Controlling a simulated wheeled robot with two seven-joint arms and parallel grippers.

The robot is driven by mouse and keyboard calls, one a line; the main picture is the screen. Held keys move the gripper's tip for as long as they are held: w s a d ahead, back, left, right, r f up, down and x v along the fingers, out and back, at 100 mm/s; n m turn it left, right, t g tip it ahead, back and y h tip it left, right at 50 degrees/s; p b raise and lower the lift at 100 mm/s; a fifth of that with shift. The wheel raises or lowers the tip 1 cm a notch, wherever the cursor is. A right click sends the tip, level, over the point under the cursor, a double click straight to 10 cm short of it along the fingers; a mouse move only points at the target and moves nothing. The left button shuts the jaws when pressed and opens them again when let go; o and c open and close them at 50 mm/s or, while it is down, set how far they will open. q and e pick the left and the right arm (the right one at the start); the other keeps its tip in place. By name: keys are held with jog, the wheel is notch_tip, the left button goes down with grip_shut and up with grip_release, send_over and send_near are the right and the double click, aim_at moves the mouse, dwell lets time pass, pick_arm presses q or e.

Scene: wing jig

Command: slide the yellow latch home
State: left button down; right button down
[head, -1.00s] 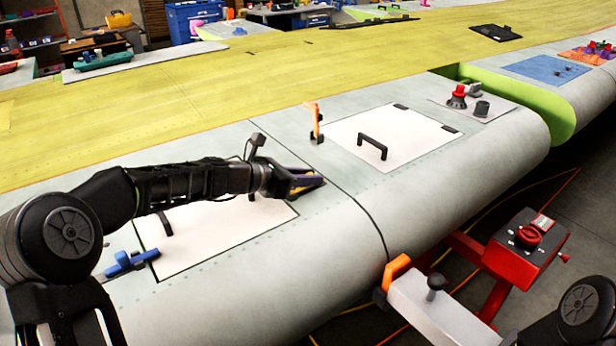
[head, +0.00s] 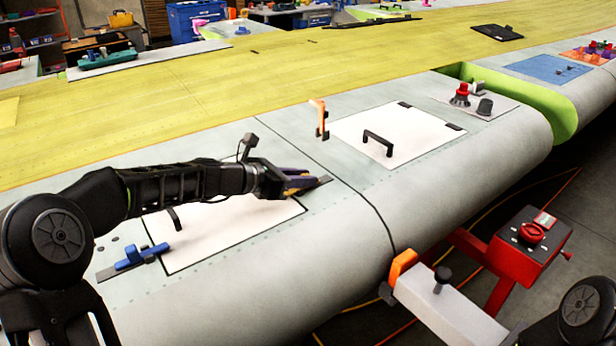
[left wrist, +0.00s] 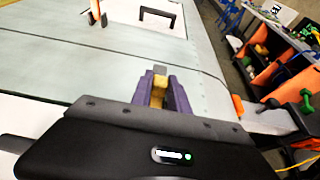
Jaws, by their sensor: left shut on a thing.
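The yellow latch (left wrist: 157,92) shows between the purple fingers of my left gripper (left wrist: 160,92) in the left wrist view. In the head view my left gripper (head: 306,183) is shut on it at the right edge of the near white panel (head: 235,228), and the fingers hide most of the latch. A dark grey strip (head: 322,182), seemingly the latch's base, shows just past the fingertips. I cannot tell exactly how far the latch overlaps the panel. My right gripper is out of view.
A blue latch (head: 138,257) sits at the panel's left edge. The panel's black handle (head: 174,219) stands under my left forearm. To the right are an upright orange latch (head: 319,118) and a second white panel (head: 400,140) with a black handle (head: 378,143).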

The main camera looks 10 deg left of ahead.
pick_arm(q)
jog(key=shift+a+f, duration=0.15)
jog(key=c, duration=1.3)
grip_release()
jog(key=shift+s, duration=0.1)
jog(key=shift+o, duration=0.2)
jog(key=b+v, duration=0.1)
jog(key=v, duration=0.7)
